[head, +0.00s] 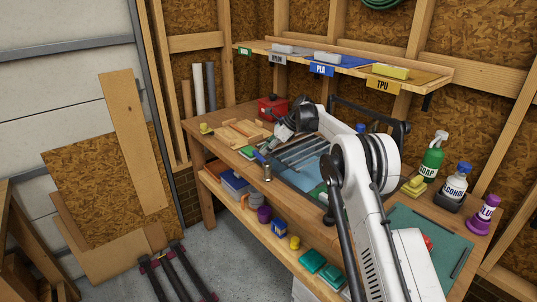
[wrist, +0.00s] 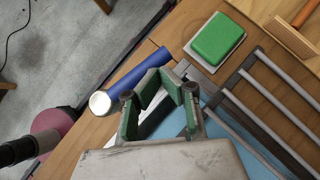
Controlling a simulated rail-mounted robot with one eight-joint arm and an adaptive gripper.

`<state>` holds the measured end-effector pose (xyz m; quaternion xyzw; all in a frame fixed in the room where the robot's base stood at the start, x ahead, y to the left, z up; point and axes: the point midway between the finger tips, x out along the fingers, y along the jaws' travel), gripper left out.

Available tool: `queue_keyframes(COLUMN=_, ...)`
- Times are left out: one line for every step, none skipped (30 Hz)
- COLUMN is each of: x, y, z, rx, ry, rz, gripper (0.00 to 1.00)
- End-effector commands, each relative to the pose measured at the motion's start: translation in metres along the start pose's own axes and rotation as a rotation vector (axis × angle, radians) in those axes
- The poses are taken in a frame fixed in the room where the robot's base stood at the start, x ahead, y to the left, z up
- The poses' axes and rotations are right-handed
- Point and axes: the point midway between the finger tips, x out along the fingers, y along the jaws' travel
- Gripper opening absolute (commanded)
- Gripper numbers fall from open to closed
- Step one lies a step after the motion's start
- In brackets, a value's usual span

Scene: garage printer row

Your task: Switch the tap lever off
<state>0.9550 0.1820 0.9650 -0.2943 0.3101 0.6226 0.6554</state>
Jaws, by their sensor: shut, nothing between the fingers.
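The tap lever is a blue bar (wrist: 142,76) in the wrist view, with a round silver tap end (wrist: 100,103) at its lower left.
A green block (wrist: 218,38) lies beyond the lever. A red box (head: 272,107) stands at the back. Bottles, including a green soap bottle (head: 433,157), stand at the right.

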Motion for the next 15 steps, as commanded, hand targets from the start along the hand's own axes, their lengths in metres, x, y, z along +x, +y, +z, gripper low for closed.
queue_keyframes(x=0.0032, y=0.0007, z=0.0019, rx=-0.001, ry=0.000, rz=0.000, gripper=0.00)
queue_keyframes(x=0.0040, y=0.0010, z=0.0032, rx=-0.001, ry=0.000, rz=0.000, gripper=0.00)
queue_keyframes(x=0.0050, y=0.0014, z=0.0046, rx=-0.001, ry=0.000, rz=0.000, gripper=0.00)
queue_keyframes(x=0.0057, y=0.0016, z=0.0056, rx=-0.001, ry=0.000, rz=0.000, gripper=0.00)
queue_keyframes(x=0.0062, y=0.0019, z=0.0065, rx=-0.001, ry=0.000, rz=0.000, gripper=0.00)
queue_keyframes(x=0.0069, y=0.0022, z=0.0075, rx=-0.001, ry=0.000, rz=0.000, gripper=0.00)
queue_keyframes(x=0.0073, y=0.0024, z=0.0082, rx=-0.001, ry=0.000, rz=0.000, gripper=0.00)
queue_keyframes(x=0.0077, y=0.0026, z=0.0088, rx=-0.001, ry=0.000, rz=0.000, gripper=0.00)
queue_keyframes(x=0.0082, y=0.0028, z=0.0095, rx=-0.001, ry=0.000, rz=-0.001, gripper=0.00)
queue_keyframes(x=0.0085, y=0.0030, z=0.0099, rx=-0.001, ry=0.000, rz=-0.001, gripper=0.00)
queue_keyframes(x=0.0088, y=0.0032, z=0.0104, rx=-0.001, ry=0.000, rz=-0.001, gripper=0.00)
queue_keyframes(x=0.0090, y=0.0033, z=0.0108, rx=-0.001, ry=0.000, rz=-0.001, gripper=0.00)
queue_keyframes(x=0.0092, y=0.0034, z=0.0111, rx=-0.001, ry=0.000, rz=-0.001, gripper=0.00)
queue_keyframes(x=0.0093, y=0.0035, z=0.0113, rx=-0.001, ry=0.000, rz=-0.001, gripper=0.00)
queue_keyframes(x=0.0095, y=0.0036, z=0.0116, rx=-0.001, ry=0.000, rz=-0.001, gripper=0.00)
